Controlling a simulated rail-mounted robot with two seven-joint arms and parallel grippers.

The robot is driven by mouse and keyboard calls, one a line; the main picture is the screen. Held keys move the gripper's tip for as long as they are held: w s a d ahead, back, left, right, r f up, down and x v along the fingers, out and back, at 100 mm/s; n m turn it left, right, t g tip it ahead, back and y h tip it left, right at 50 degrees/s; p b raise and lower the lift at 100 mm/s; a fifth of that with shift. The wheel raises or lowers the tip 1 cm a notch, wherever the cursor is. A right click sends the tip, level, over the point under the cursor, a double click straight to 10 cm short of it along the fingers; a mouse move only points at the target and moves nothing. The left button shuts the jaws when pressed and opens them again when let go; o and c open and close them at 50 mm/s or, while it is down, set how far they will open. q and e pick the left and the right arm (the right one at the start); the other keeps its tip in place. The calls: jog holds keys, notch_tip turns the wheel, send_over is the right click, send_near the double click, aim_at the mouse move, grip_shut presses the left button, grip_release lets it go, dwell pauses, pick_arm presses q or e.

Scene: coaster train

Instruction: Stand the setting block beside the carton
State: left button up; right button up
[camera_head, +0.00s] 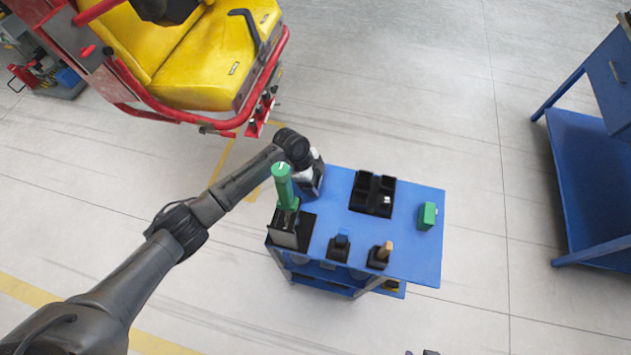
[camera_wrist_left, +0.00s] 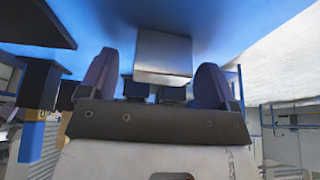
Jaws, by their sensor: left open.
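A grey metal block (camera_wrist_left: 163,55), which I take to be the setting block, shows in the left wrist view between and beyond the fingers. I cannot make it out in the head view, where my wrist covers that spot. My left gripper (camera_head: 312,182) is over the back left corner of the blue cart top; its open fingers also show in the left wrist view (camera_wrist_left: 155,82). I cannot tell if they touch the block. A small green box (camera_head: 427,216), likely the carton, stands at the cart's right side. Dark tips at the head view's bottom edge may be my right gripper (camera_head: 421,352).
The blue cart top (camera_head: 405,255) also holds a black tray (camera_head: 372,193), a green bottle-like item (camera_head: 283,186) by a grey-black holder (camera_head: 285,229), and black holders with a blue item (camera_head: 342,238) and a wooden handle (camera_head: 385,250). Bare surface surrounds the green box.

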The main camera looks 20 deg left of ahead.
pick_arm(q)
jog(key=shift+f, duration=0.1)
jog(key=shift+c, duration=0.5)
jog(key=c, duration=1.2)
jog(key=shift+c, duration=0.5)
